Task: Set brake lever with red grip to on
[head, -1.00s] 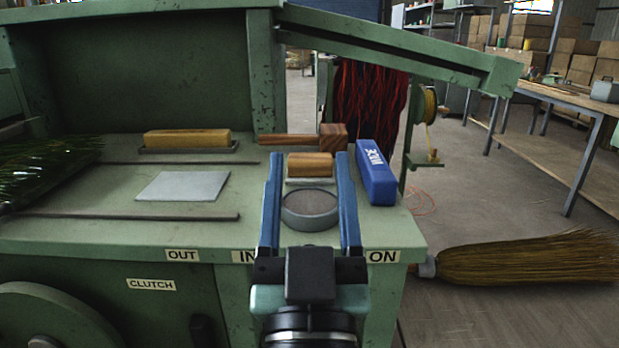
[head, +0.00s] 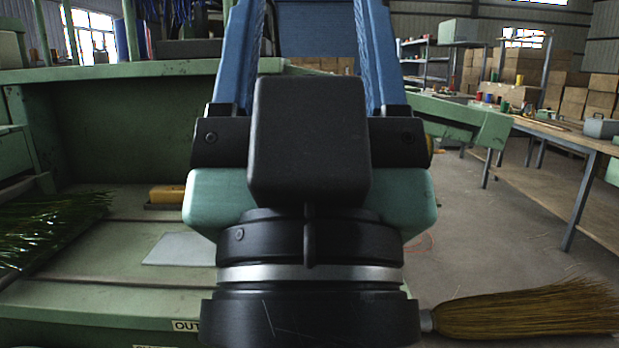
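My gripper (head: 308,45) fills the middle of the head view, close to the camera and pointing up in the picture. Its two blue fingers stand wide apart, with their tips cut off or nearly so at the top edge. Nothing shows held between them. The brake lever and its red grip are not visible. The ON label is not in view either; my gripper and wrist cover that part of the green machine (head: 110,310). Only an OUT label (head: 187,325) shows at the bottom, left of my wrist.
A grey plate (head: 180,249) and a yellow-brown block (head: 167,194) lie on the machine's bench. Green bristles (head: 45,225) lie at left. A broom (head: 530,312) juts out at lower right. A sloping green beam (head: 460,118) is right of my gripper. Open floor lies beyond.

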